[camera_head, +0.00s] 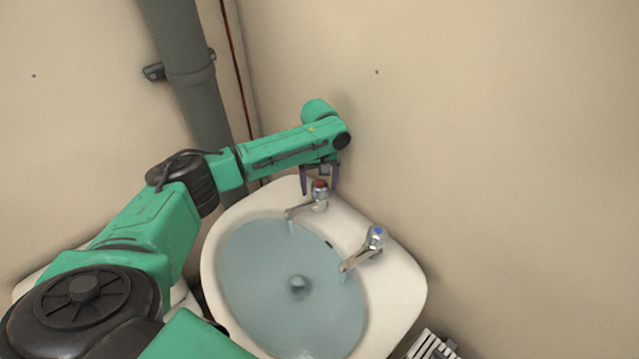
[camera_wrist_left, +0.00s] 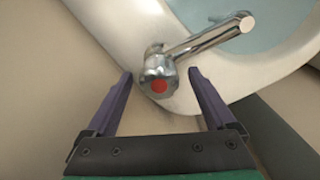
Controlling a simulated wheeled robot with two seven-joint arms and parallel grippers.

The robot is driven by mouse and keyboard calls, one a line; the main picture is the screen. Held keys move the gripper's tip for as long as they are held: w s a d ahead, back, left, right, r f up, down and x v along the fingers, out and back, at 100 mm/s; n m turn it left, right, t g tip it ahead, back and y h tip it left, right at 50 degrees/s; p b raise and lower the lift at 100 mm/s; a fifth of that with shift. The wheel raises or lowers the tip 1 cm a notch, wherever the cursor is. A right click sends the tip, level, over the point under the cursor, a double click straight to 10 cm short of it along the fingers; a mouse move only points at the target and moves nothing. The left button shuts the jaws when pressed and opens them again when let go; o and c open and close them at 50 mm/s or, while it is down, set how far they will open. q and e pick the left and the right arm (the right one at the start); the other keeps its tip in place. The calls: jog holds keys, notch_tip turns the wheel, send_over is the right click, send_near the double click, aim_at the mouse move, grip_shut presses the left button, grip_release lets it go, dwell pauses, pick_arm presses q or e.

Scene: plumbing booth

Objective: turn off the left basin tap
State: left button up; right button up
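The left basin tap (camera_head: 319,195) is chrome with a red mark on its top. It stands at the back left of the white basin (camera_head: 389,309), its spout over the water. A thin stream seems to run from the spout. My left gripper (camera_head: 320,189) is open just above this tap. In the left wrist view the tap's red-marked head (camera_wrist_left: 158,84) lies between the spread purple fingers of the left gripper (camera_wrist_left: 160,76), near their tips, with gaps at both sides. My right gripper is not in view.
A second tap (camera_head: 373,240) with a blue mark stands to the right on the basin rim. A grey pipe (camera_head: 190,75) runs down the wall behind my left arm. A white slatted object (camera_head: 431,346) is at the bottom right. The basin holds water (camera_head: 270,265).

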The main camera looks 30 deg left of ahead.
pick_arm(q)
jog(key=c, duration=1.3)
jog(key=shift+o, duration=0.2)
jog(key=shift+r+m+p, duration=0.25)
jog(key=shift+m+p, duration=1.25)
jog(key=shift+p, duration=0.3)
jog(key=shift+m+p, duration=0.7)
jog(key=shift+m, duration=0.2)
jog(key=m+p, duration=0.1)
jog(key=m, duration=0.1)
jog(key=shift+f+m, duration=0.1)
jog(key=shift+m, duration=0.2)
jog(key=m+p, duration=0.1)
jog(key=m, duration=0.2)
jog(key=shift+w+m+p, duration=0.1)
jog(key=shift+m+p, duration=0.2)
jog(key=m, duration=0.3)
jog(key=shift+m+p, duration=0.35)
jog(key=shift+m, duration=0.05)
jog(key=m, duration=0.4)
jog(key=shift+m, duration=2.2)
